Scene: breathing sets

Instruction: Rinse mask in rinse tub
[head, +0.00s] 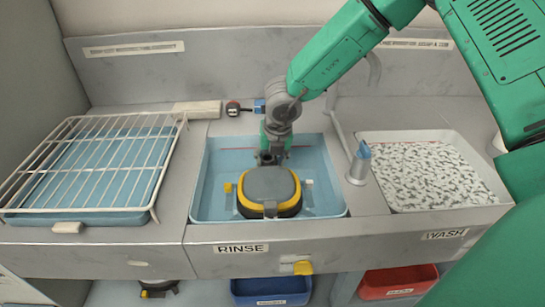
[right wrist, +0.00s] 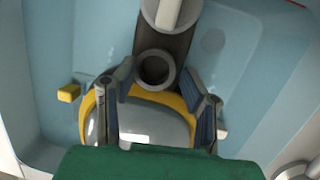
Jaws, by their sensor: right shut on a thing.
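The mask (head: 268,187), with a grey visor, yellow frame and dark rim, is in the blue rinse tub (head: 210,165), towards its front side. My right gripper (head: 272,158) reaches down into the tub from above and behind the mask. In the right wrist view, the right gripper (right wrist: 160,118) is shut on the mask (right wrist: 150,128), its fingers on either side of a round grey port and the yellow frame. I cannot tell whether the mask touches the tub floor. My left gripper is not in view.
A wash basin (head: 505,200) with foam-speckled contents lies right of the tub, a grey tap post (head: 358,165) between them. A white wire rack (head: 150,205) over a blue tray stands left. Blue (head: 270,300) and red (head: 400,292) bins sit below the counter.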

